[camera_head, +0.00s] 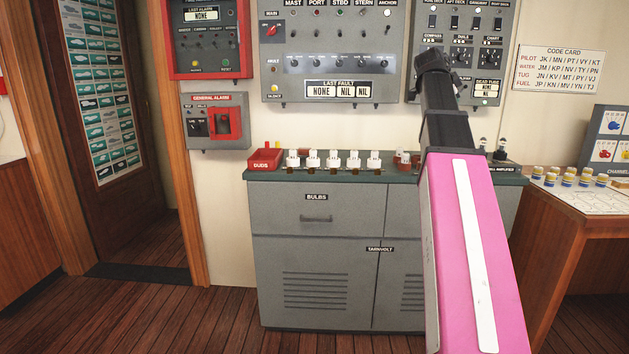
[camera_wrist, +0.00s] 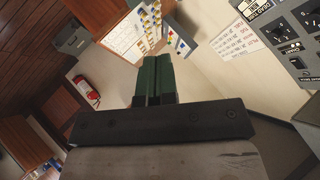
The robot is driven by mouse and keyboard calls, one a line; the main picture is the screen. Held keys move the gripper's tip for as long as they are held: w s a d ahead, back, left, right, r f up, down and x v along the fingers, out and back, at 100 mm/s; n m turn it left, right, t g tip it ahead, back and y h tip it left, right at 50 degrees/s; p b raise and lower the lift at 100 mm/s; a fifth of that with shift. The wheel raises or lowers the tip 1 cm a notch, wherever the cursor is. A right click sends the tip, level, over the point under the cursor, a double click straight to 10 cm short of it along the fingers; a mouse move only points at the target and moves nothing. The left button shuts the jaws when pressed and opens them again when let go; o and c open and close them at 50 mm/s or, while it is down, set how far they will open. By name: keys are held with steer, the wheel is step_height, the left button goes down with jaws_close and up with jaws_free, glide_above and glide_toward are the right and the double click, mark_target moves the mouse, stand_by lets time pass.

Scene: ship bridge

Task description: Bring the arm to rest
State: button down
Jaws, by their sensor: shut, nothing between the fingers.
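My arm (camera_head: 465,250), pink with a white stripe, reaches up and forward at the right of the head view. My gripper (camera_head: 433,62) is at its far end, in front of the right wall panel and above the cabinet top. In the wrist view my gripper (camera_wrist: 153,62) shows as two dark green fingers side by side, shut with nothing between them. The fingers appear clear of the panels and the cabinet.
A grey cabinet (camera_head: 310,255) stands ahead, with several white bulbs (camera_head: 333,160) and a red bin (camera_head: 265,160) on top. Grey panels (camera_head: 335,50) hang above. A wooden table (camera_head: 575,215) stands at right. The floor (camera_head: 150,315) in front is clear.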

steer(key=s+a+f+n+g+y, duration=0.15)
steer(key=a+f+n, duration=0.25)
steer(key=f, duration=0.9)
steer(key=w+a+f+n+y, duration=0.1)
steer(key=a+f+n+y, duration=0.2)
steer(key=f, duration=0.9)
steer(key=s+a+f+n+g+y, duration=0.1)
steer(key=a+f+n, duration=0.35)
steer(key=f, duration=0.85)
steer(key=s+a+f+n+g+y, duration=0.1)
steer(key=s+a+f, duration=0.3)
steer(key=f, duration=0.5)
steer(key=s+a+f+n+g+y, duration=0.1)
steer(key=s+a+f+n, duration=0.3)
steer(key=s+f, duration=0.4)
steer(key=s+a+f+n+g+y, duration=0.1)
steer(key=s+a+f+n+g, duration=0.1)
steer(key=s+f, duration=0.4)
step_height(320, 180, down, 4)
steer(key=a+n, duration=0.1)
steer(key=a, duration=0.1)
steer(key=shift+a, duration=0.3)
steer(key=shift+s+n, duration=0.1)
steer(key=shift+n, duration=0.15)
